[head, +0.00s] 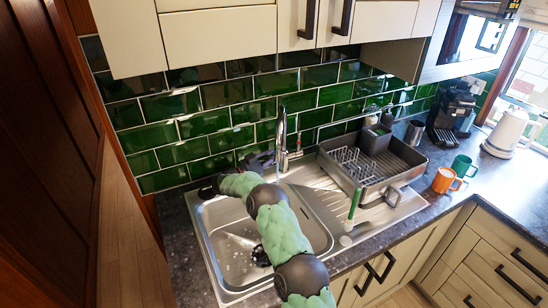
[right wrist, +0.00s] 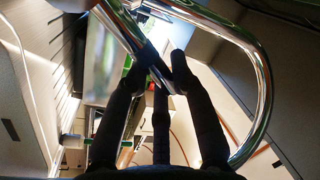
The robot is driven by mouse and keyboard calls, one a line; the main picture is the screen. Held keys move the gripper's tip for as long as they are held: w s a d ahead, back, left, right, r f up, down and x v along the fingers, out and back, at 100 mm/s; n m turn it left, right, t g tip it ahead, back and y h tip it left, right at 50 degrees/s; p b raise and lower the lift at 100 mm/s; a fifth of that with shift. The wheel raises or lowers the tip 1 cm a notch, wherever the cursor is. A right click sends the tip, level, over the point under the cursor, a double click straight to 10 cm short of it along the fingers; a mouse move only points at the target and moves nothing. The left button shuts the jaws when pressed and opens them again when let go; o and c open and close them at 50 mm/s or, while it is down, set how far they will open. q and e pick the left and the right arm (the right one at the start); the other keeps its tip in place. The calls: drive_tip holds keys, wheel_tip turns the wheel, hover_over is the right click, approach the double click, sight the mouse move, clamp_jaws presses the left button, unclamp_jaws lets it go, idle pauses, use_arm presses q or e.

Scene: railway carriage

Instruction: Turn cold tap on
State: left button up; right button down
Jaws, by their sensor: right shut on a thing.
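The chrome tap (head: 283,158) stands at the back of the steel sink (head: 318,212), with a tall curved spout. My right gripper (head: 264,160) is at the left of the tap's base, partly hidden behind my own arm. In the right wrist view, the dark fingers of my right gripper (right wrist: 158,72) close around a straight chrome part of the tap (right wrist: 128,35). The tap's curved tube (right wrist: 266,88) arches past on the right. Which handle is the cold one cannot be told. A pale streak shows in the basin; whether it is water is unclear. My left gripper is not in view.
A grey dish rack (head: 398,180) stands right of the basin, with a green-handled brush (head: 352,208) before it. An orange mug (head: 445,180), a green mug (head: 461,165) and a white kettle (head: 507,130) stand farther right. Upper cabinets (head: 220,40) overhang the sink.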

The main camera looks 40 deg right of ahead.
drive_tip(key=shift+r, duration=0.2)
drive_tip(key=c, duration=1.3)
unclamp_jaws()
drive_tip(key=shift+o, duration=1.4)
drive_tip(key=shift+f, duration=0.1)
drive_tip(key=shift+a, duration=0.1)
drive_tip(key=w+a+f, duration=0.1)
drive_tip(key=a, duration=1)
drive_tip(key=shift+w+a+f, duration=0.2)
drive_tip(key=shift+w+a, duration=0.1)
drive_tip(key=shift+w, duration=0.1)
